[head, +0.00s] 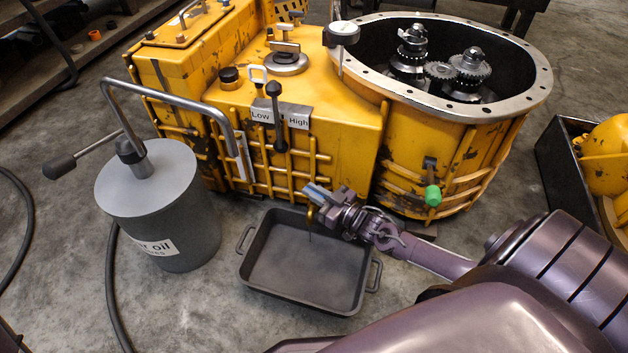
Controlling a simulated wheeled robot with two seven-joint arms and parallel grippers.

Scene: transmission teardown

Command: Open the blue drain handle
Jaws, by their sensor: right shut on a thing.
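The blue drain handle (318,193) is low on the front of the yellow transmission housing (330,140), above the dark drain tray. My right gripper (328,207) reaches in from the right and is shut on the blue handle; its jaws hide part of it. A small brass-coloured spout (310,216) shows just below the handle, with a thin dark line under it towards the tray. I cannot tell if that line is oil. My left gripper is not in view.
The drain tray (262,287) stands on the floor under the spout. A grey oil drum (195,225) with a bent pipe and crank stands at left. A green handle (432,194) hangs on the housing at right. A dark crate (555,160) stands far right.

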